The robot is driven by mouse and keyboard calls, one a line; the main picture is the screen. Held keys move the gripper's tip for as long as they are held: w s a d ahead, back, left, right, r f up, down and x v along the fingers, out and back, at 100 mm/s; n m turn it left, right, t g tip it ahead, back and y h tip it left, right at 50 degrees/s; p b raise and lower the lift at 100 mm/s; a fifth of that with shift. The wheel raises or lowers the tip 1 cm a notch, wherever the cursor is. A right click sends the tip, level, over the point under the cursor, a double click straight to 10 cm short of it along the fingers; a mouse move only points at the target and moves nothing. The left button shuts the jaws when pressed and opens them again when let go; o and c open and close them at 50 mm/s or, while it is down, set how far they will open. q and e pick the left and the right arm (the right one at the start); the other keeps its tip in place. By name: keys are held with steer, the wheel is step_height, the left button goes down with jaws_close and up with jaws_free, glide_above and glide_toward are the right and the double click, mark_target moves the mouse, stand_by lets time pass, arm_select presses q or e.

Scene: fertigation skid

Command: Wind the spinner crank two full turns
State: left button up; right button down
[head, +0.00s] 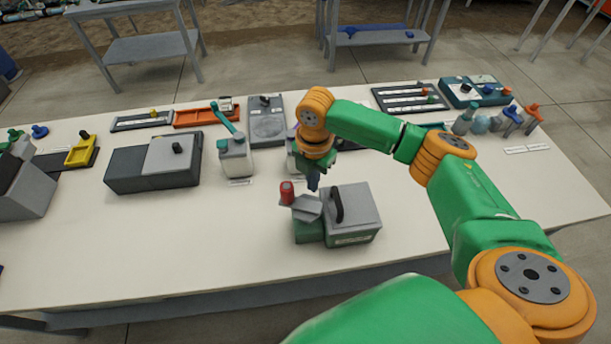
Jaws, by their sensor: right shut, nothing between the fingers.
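The spinner is a grey box (357,218) with a dark curved handle on its lid and a green block (309,231) on its left side. A grey crank plate (307,208) lies on top of the green block, with an upright red knob (287,192) at its left end. My right gripper (313,184) points down just right of the red knob, above the crank plate, and appears apart from the knob. It is shut and empty; its fingertips are small and dark here. My left gripper is not in view.
A dark box with a grey lid (172,155) and a white bottle with a teal lever (235,155) stand to the left. Behind my arm are a grey plate (266,122), an orange tray (200,116) and a slotted board (410,97). The white tabletop in front is clear.

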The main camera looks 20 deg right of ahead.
steer(key=shift+s+d, duration=0.15)
steer(key=shift+d, duration=0.1)
steer(key=c, duration=1.1)
jaws_free()
steer(key=shift+a, duration=0.1)
